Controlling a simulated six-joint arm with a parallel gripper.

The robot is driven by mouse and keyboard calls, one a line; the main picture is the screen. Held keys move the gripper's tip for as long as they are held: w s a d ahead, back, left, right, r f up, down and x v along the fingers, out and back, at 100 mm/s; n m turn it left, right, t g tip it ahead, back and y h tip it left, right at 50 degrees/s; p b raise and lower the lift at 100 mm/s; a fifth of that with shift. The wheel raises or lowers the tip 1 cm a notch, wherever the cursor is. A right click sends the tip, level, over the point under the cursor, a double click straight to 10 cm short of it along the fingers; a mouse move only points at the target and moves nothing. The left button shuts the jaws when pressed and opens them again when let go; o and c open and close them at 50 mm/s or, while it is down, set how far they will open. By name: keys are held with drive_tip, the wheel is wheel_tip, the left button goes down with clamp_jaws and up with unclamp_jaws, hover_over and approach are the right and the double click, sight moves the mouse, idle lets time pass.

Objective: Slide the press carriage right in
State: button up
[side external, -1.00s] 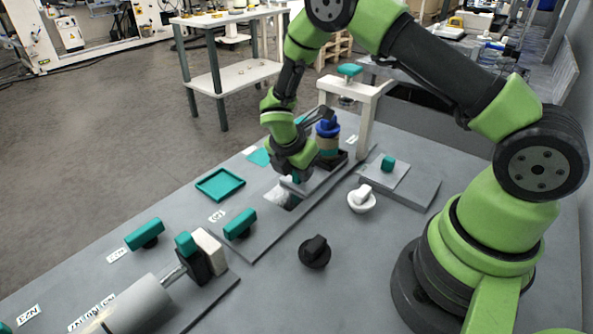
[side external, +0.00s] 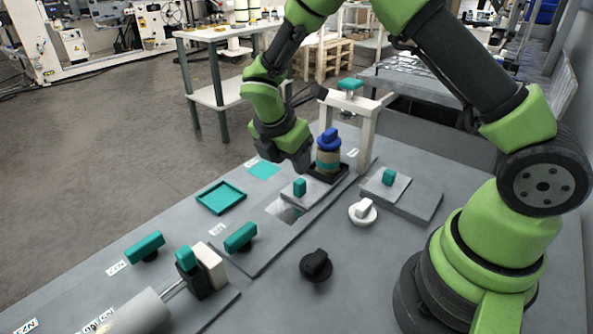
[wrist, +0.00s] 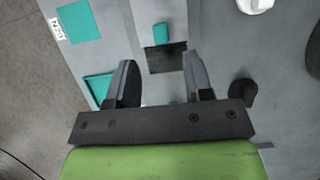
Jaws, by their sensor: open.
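In the wrist view my gripper (wrist: 160,62) is open and empty, and the knob (wrist: 162,33) lies beyond the fingertips. The jar is outside the wrist view.
A teal tray (side external: 221,198) and teal square (side external: 263,170) lie left of the track. A teal handle (side external: 240,237) stands at its near end. A white dial (side external: 362,212), a black dial (side external: 316,266) and a grey block with a teal knob (side external: 400,195) are to the right.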

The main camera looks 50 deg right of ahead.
sight(300, 180)
drive_tip(key=shift+a+r, duration=0.3)
drive_tip(key=shift+r, duration=0.35)
drive_tip(key=shift+r, duration=0.1)
drive_tip(key=x, duration=1)
drive_tip(key=shift+a, duration=0.1)
drive_tip(key=shift+c, duration=0.5)
clamp_jaws()
